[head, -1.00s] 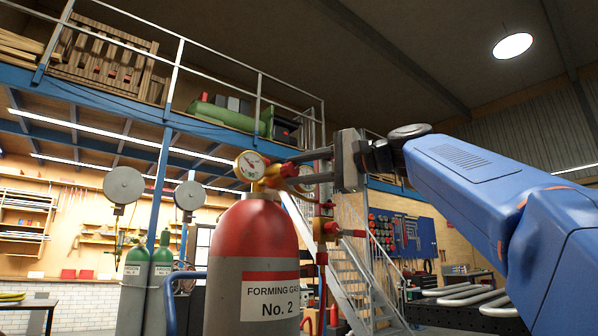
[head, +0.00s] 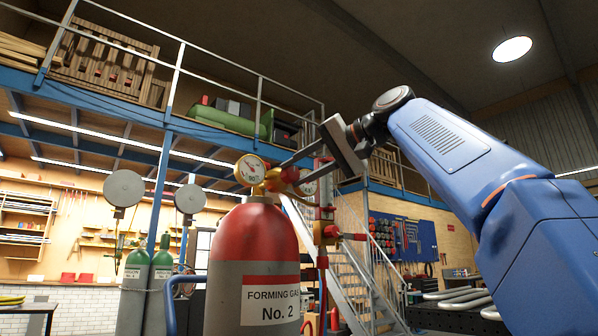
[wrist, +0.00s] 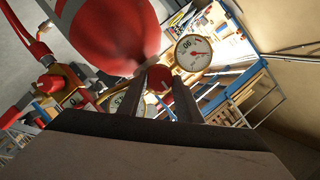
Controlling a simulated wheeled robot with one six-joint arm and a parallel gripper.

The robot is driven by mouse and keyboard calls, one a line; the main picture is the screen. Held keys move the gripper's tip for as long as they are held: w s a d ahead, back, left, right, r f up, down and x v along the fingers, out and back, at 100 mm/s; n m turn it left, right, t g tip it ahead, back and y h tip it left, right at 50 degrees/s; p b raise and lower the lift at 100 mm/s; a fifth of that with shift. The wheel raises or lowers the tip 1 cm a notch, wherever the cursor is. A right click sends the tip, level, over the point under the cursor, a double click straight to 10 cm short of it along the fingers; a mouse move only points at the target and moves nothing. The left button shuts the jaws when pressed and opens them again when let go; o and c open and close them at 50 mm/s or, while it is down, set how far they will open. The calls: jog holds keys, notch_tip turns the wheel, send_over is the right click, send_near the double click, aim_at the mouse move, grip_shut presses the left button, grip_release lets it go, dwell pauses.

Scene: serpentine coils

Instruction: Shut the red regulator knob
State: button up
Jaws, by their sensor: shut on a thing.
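The red regulator knob (head: 289,175) sits on the brass regulator at the top of the red-and-grey cylinder (head: 254,240) labelled "FORMING GAS No. 2". My gripper (head: 293,172) reaches it from the upper right, with its fingers slanting down to the left. In the wrist view the knob (wrist: 158,80) lies between my two fingertips, and the gripper is shut on it. The fingers hide part of the knob in the head view. A round white pressure gauge (head: 250,169) stands just left of the knob and also shows in the wrist view (wrist: 193,54).
A second gauge (head: 309,184) and a red valve fitting (head: 327,233) with pipework stand just right of the cylinder. A blue handle bar (head: 171,300) is at its left. Stairs and a tool wall are farther back. The air above the regulator is open.

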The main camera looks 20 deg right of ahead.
jog(key=shift+f+n, duration=0.1)
jog(key=shift+n, duration=0.2)
jog(key=o, duration=1)
jog(key=shift+o, duration=0.2)
jog(key=v, duration=1.7)
jog(key=shift+s, duration=0.2)
jog(key=shift+w, duration=0.1)
dwell(0.7)
